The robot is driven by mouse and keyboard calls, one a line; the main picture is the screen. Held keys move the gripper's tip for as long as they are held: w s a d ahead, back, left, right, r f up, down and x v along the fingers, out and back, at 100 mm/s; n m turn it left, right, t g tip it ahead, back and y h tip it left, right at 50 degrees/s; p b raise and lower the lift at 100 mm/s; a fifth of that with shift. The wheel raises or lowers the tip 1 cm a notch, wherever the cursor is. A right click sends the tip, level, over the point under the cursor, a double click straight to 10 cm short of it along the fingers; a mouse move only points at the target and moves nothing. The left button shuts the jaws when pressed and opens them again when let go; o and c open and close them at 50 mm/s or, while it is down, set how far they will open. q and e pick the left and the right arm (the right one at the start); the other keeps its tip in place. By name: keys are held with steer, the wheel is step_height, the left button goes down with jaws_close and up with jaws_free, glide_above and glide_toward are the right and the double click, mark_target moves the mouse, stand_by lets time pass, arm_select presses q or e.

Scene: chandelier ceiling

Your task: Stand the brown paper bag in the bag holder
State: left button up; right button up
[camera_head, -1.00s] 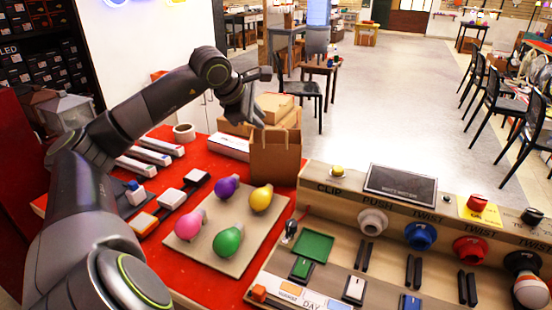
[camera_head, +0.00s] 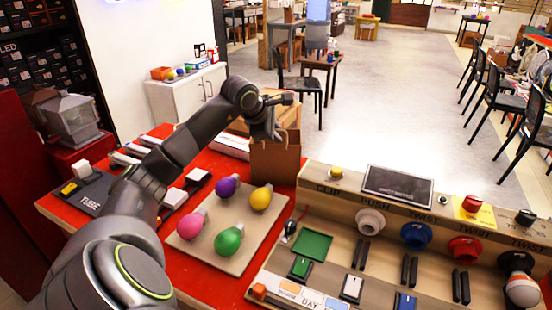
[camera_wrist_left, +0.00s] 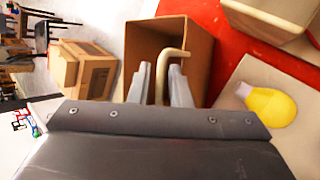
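The brown paper bag (camera_head: 275,161) stands upright and open-topped near the far edge of the red table. My left gripper (camera_head: 274,134) is at its top rim, pointing down. In the left wrist view I look into the bag (camera_wrist_left: 196,50), and its curved handle (camera_wrist_left: 172,58) lies between my left fingertips (camera_wrist_left: 161,72). The fingers are apart, with a gap showing around the handle. My right gripper is not in view. I cannot pick out a bag holder in these frames.
A beige board (camera_head: 220,252) with several coloured bulbs lies in front of the bag. A panel (camera_head: 338,212) with sockets and switches is to the right. Cardboard boxes (camera_head: 286,113) stand behind the bag; one also shows in the left wrist view (camera_wrist_left: 85,68).

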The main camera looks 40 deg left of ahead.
arm_select(q)
steer(key=shift+w+f, duration=0.35)
steer(key=shift+f, duration=0.1)
steer(key=shift+c, duration=0.3)
jaws_close()
